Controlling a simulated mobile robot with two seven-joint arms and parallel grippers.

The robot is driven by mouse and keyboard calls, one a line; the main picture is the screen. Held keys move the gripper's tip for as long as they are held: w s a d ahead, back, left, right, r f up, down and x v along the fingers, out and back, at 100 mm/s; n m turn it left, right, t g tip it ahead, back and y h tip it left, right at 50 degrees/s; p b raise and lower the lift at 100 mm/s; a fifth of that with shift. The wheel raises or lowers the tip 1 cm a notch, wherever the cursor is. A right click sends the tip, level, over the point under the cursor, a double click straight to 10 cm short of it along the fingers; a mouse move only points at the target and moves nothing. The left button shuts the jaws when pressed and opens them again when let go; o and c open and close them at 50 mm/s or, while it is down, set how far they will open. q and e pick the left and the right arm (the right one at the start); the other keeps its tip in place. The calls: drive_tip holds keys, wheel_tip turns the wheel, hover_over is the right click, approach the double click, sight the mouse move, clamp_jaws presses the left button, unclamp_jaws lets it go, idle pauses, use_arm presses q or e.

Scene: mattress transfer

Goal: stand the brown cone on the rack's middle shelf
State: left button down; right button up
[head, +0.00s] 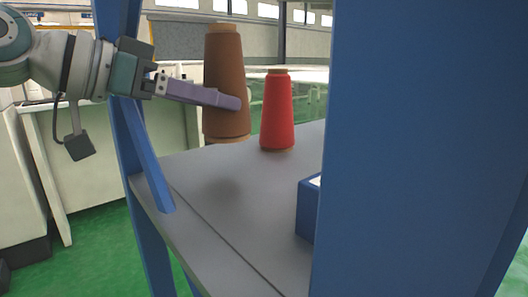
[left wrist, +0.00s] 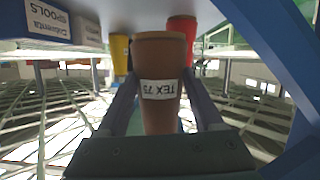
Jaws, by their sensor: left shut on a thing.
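The brown cone (head: 225,75) is upright in my left gripper (head: 238,103), whose purple fingers close on its sides. It hangs above the grey rack shelf (head: 265,185), with its shadow on the board below and apart from its base. In the left wrist view, the picture is upside down; the brown cone (left wrist: 160,112) sits between both fingers, with a white "TEX 75" label facing the camera. The shelf (left wrist: 240,12) shows along the top there. My right gripper is not in view.
A red cone (head: 277,115) stands on the shelf just right of the brown one. A blue box (head: 307,208) sits nearer, partly behind the wide blue rack post (head: 425,150). A yellow cone (left wrist: 120,55) shows in the left wrist view. The shelf's left front is clear.

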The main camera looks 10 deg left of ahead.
sight(208, 140)
use_arm(q)
wheel_tip(208, 140, down, 6)
drive_tip(key=shift+b, duration=0.75)
unclamp_jaws()
drive_tip(key=shift+a, duration=0.1)
drive_tip(key=shift+v, duration=5.95)
drive_tip(key=shift+r, duration=0.1)
